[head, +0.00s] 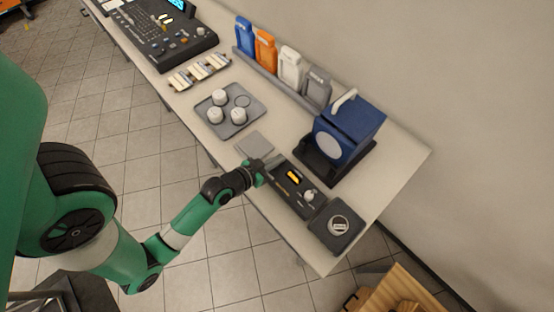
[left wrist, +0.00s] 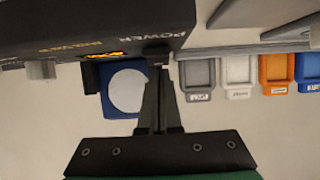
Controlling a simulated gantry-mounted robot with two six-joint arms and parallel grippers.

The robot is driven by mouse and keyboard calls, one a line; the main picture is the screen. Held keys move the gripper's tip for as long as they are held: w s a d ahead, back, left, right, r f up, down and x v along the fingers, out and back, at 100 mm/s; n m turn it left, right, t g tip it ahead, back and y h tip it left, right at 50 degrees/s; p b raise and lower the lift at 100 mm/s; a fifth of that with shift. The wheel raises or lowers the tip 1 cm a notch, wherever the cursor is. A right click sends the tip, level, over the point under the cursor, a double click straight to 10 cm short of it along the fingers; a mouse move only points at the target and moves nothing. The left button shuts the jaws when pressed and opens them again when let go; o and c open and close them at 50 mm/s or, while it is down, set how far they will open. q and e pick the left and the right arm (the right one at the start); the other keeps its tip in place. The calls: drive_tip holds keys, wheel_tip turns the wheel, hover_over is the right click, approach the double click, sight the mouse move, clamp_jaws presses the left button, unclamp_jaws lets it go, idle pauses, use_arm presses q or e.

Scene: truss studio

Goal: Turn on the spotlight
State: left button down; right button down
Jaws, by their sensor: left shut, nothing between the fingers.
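The blue spotlight box (head: 352,130) has a white handle on top and a pale round lens; it stands in a black tray on the bench. It also shows in the left wrist view (left wrist: 127,90). In front of it lies a dark control box (head: 290,186) with a lit yellow display and a light knob. In the left wrist view the control box (left wrist: 90,28) carries the word POWER. My left gripper (head: 272,163) is shut and empty, its tips at the control box's left end, near the POWER label. Contact is unclear. My right gripper is out of view.
A black box with a round dial (head: 338,227) sits at the bench's near end. A grey tray with white cups (head: 255,113), a grey pad (head: 254,144), a rack of coloured bottles (head: 290,68) and a mixer console (head: 160,32) line the bench.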

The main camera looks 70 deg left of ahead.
use_arm(q)
drive_tip(key=shift+r+p, duration=0.1)
drive_tip(key=shift+p, duration=0.3)
drive_tip(key=shift+w+a+g+p, duration=0.1)
drive_tip(key=shift+w+g+p, duration=0.15)
drive_tip(key=shift+g+p, duration=0.7)
drive_tip(key=shift+f+t, duration=0.4)
drive_tip(key=shift+t, duration=0.05)
drive_tip(key=shift+s, duration=0.1)
